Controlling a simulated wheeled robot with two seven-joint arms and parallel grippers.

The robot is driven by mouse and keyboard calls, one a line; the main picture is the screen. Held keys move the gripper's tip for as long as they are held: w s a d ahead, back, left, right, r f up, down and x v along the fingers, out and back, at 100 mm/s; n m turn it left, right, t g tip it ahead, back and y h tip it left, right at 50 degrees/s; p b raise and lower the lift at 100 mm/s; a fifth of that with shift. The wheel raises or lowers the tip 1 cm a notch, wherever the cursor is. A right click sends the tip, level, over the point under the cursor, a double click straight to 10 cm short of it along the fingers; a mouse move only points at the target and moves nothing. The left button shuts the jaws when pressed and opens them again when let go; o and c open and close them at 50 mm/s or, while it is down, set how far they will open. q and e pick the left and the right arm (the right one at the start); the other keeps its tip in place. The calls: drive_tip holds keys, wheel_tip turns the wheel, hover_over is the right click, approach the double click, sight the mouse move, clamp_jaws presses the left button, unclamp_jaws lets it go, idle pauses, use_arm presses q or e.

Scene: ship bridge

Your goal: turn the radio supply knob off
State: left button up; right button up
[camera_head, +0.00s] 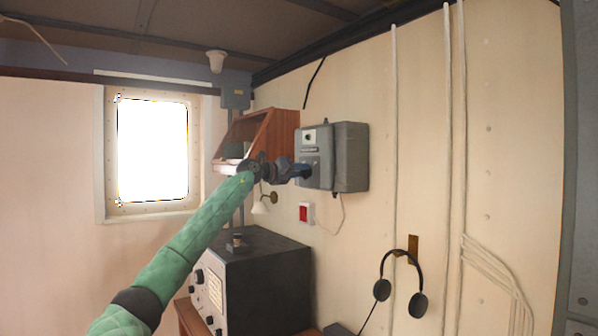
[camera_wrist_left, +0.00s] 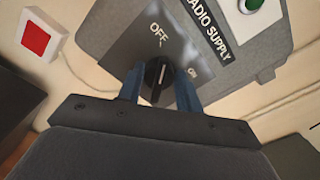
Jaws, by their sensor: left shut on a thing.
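The radio supply box (camera_head: 350,150) is a grey unit on the wall. In the left wrist view its front plate (camera_wrist_left: 180,50) bears the words "RADIO SUPPLY", with "OFF" above the knob and "ON" to its upper right. The black knob (camera_wrist_left: 152,73) has a white line that points up, roughly toward "OFF". My left gripper (camera_head: 306,171) is at the lower front of the box. Its blue fingers (camera_wrist_left: 158,90) are on both sides of the knob, shut on it. The knob is hidden by the gripper in the head view. My right gripper is not in view.
A wooden shelf (camera_head: 275,132) is left of the box. A red switch (camera_head: 304,212) is below it, also in the wrist view (camera_wrist_left: 36,38). A dark radio set (camera_head: 270,275) stands lower down. Headphones (camera_head: 400,255) hang on the wall at right.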

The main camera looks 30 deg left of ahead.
use_arm(q)
drive_tip(key=shift+a+r+n, duration=0.1)
drive_tip(key=shift+n, duration=0.9)
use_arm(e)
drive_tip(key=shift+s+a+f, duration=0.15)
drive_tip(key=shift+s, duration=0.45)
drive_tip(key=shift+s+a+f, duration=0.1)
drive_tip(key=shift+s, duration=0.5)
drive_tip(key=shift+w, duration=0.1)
use_arm(q)
drive_tip(key=o, duration=0.8)
drive_tip(key=shift+o, duration=1)
drive_tip(key=shift+w, duration=0.1)
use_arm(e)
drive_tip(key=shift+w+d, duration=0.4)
